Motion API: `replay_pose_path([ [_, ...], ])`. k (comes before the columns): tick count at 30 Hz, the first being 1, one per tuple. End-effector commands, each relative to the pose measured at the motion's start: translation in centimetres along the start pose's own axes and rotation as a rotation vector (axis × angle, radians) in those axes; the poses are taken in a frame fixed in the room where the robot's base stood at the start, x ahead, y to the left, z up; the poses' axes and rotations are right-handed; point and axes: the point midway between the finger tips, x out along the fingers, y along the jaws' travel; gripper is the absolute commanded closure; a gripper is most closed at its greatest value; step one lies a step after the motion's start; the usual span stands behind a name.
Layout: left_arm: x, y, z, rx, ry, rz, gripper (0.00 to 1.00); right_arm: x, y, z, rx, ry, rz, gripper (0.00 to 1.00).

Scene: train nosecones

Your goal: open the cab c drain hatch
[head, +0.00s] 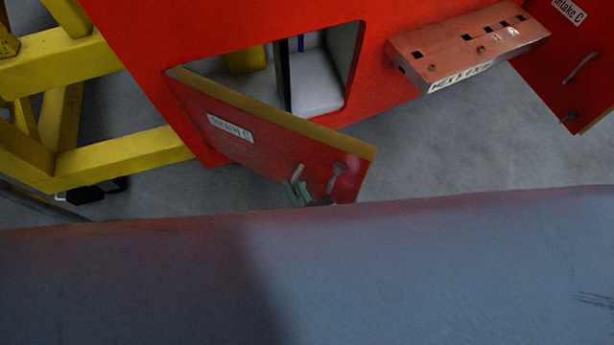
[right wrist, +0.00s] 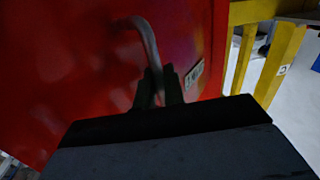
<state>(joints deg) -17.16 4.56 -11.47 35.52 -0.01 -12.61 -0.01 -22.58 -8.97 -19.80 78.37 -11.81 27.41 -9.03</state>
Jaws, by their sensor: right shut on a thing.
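The cab C drain hatch (head: 265,135) is a red panel with a yellowish edge and a white label ending in "C". In the head view it stands swung out from the red cab wall (head: 210,35), with the opening (head: 318,75) showing behind it. A bent metal handle (head: 337,178) sits near its free end. The handle (right wrist: 148,45) also shows in the right wrist view. My right gripper (head: 302,192) is at the hatch's free end; in the right wrist view its fingers (right wrist: 160,86) are shut on the handle's lower part. My left gripper is out of view.
A yellow frame (head: 120,155) stands at the left. A reddish slotted box (head: 470,48) juts from the wall right of the opening. Another red panel labelled "Intake C" (head: 575,55) hangs at the upper right. Grey floor (head: 430,145) shows right of the hatch.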

Motion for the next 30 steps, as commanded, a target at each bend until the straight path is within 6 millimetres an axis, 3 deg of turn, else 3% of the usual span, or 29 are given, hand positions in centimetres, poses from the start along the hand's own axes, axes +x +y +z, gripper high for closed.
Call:
replay_pose_path([
  [11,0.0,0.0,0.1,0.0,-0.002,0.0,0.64,0.1,-0.3,-0.1,-0.001,0.002,-0.003,1.0],
  [12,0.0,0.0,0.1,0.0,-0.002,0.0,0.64,0.1,-0.3,-0.1,-0.001,0.002,-0.003,0.84],
  [16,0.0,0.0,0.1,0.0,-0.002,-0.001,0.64,0.1,-0.2,-0.1,0.0,0.001,-0.002,0.7],
  [25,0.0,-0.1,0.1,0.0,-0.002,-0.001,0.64,-0.2,-0.1,0.0,0.0,0.0,-0.001,0.7],
  [30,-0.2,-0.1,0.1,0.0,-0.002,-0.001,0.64,-2.4,-0.2,0.0,0.0,-0.004,-0.002,0.7],
])
